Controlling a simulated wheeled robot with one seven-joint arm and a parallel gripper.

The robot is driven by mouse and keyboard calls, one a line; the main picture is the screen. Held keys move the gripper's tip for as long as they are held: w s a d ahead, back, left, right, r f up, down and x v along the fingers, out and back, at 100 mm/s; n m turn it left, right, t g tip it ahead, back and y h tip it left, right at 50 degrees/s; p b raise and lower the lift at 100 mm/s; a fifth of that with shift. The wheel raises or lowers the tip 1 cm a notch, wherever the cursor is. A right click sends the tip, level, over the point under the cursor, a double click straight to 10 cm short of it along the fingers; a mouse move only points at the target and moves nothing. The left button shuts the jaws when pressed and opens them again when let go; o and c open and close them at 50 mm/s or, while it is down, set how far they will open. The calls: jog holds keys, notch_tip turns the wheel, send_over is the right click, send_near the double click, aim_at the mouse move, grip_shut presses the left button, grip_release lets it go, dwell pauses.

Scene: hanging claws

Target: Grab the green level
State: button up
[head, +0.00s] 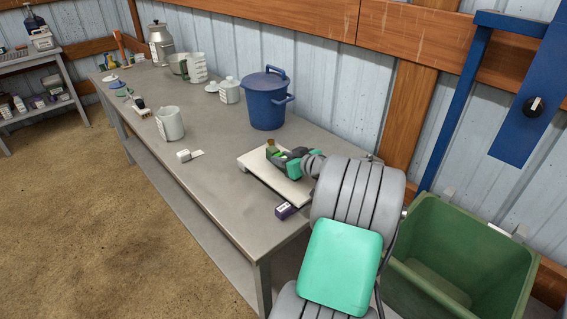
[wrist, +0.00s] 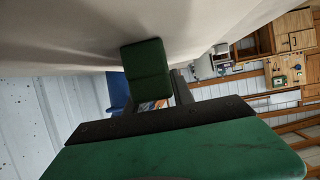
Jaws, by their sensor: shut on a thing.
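The green level (head: 277,153) is a small bright green piece over the white board (head: 262,173) on the workbench. My gripper (head: 276,156) is shut on it, low over the board, and its dark jaws hide most of it. I cannot tell whether the level touches the board. In the wrist view, a dark green two-part block (wrist: 146,70) shows at the end of my jaws, close to a pale surface. I cannot tell there how much of it is finger pad and how much is level.
A green bin (head: 455,258) stands at right. The bench's front left is mostly clear.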

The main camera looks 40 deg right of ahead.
grip_shut()
